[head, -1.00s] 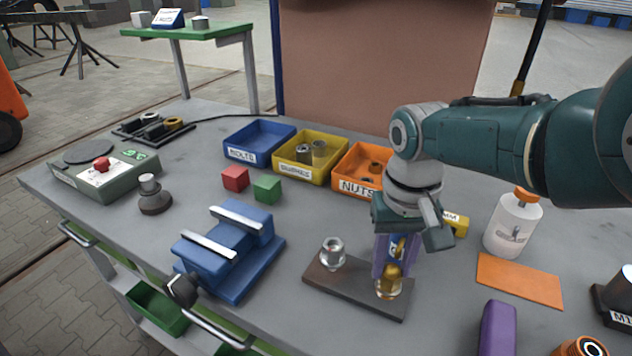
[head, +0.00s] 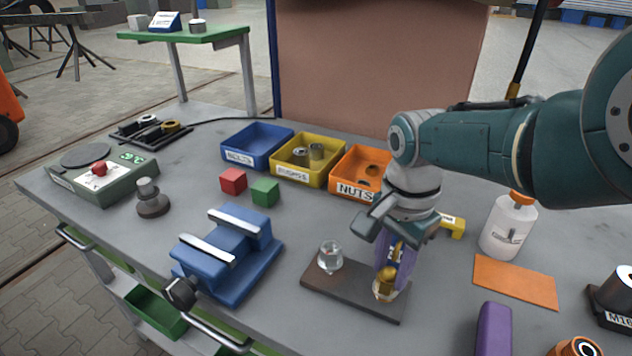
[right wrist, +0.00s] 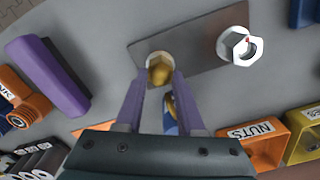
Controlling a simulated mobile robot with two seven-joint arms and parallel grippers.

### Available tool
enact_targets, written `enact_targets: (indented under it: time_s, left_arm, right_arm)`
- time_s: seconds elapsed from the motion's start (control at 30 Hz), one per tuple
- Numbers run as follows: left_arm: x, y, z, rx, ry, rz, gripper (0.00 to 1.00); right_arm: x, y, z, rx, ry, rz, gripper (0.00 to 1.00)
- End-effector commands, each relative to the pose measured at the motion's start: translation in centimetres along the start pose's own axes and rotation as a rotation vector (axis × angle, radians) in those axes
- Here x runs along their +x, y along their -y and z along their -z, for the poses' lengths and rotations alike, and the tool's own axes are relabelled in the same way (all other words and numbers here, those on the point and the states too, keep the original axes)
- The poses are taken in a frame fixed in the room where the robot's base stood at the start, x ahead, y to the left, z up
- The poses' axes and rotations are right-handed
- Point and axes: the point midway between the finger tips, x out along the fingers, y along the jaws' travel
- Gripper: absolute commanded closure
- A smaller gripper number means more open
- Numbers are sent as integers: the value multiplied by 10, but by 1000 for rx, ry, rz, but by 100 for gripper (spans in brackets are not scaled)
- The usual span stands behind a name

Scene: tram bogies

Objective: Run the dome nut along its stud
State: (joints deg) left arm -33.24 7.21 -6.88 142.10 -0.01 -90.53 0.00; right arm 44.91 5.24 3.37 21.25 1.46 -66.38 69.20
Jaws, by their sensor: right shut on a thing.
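The brass dome nut (head: 386,281) is at the right end of a dark plate (head: 352,290), on a bright base whose stud is hidden. In the right wrist view the dome nut (right wrist: 160,69) shows between the tips of two purple fingers. My right gripper (head: 388,284) comes from above and is shut on the dome nut, its fingers on either side. A silver hex nut (head: 330,256) stands around another stud on the plate's left part; it also shows in the right wrist view (right wrist: 240,46). My left gripper is not in view.
A blue vice (head: 228,262) stands left of the plate. Blue (head: 257,145), yellow (head: 308,160) and orange (head: 362,172) bins stand behind.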

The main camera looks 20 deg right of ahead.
Motion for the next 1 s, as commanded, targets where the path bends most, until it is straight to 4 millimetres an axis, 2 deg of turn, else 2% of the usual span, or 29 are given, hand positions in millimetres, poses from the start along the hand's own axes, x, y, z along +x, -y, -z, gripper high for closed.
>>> enact_targets:
  time_s: [1.0]
  left_arm:
    - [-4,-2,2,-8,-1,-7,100]
  right_arm:
    - [-2,-3,-2,965,1,-3,100]
